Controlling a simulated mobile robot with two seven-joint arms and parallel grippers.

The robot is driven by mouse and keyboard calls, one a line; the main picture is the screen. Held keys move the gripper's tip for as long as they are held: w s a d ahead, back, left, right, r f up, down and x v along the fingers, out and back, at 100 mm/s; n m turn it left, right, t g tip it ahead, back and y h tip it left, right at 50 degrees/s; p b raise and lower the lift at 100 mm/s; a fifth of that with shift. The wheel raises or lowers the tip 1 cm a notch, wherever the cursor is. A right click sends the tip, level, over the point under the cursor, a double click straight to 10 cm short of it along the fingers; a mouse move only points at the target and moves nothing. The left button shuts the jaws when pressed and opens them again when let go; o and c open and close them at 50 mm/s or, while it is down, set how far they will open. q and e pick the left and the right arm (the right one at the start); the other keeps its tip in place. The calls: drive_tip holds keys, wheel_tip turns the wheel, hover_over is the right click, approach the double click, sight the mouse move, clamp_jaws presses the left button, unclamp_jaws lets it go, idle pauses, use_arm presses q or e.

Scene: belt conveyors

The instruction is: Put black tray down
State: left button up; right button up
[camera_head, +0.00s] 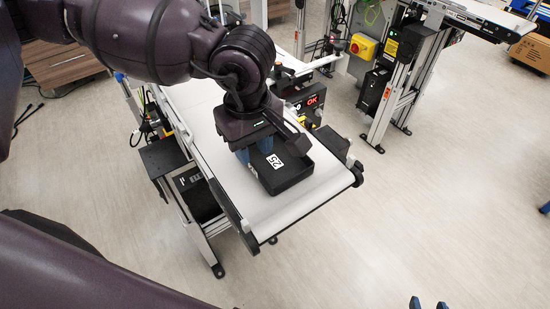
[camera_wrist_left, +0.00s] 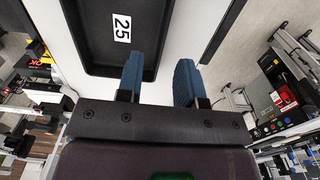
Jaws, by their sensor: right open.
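The black tray (camera_head: 290,176) lies on the white belt near the conveyor's front end, with a white "25" label inside it. My left gripper (camera_head: 251,153) is low at the tray's left side, pointing down. In the left wrist view the tray (camera_wrist_left: 97,55) shows at the top, and the blue fingers of the left gripper (camera_wrist_left: 158,80) stand apart. One finger overlaps the tray and the other is over the belt, with a strip of belt visible between the tray's wall and that finger. My right gripper (camera_head: 428,304) shows only its two separated blue fingertips at the bottom edge.
The conveyor belt (camera_head: 270,210) has free room in front of the tray. A box with a red "OK" display (camera_head: 312,100) stands beside the belt, behind the tray. Another conveyor stand (camera_head: 400,75) is at the back right.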

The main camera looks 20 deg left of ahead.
sight(253, 165)
use_arm(q)
drive_tip(key=shift+s+f, duration=0.1)
drive_tip(key=shift+f, duration=2.3)
clamp_jaws()
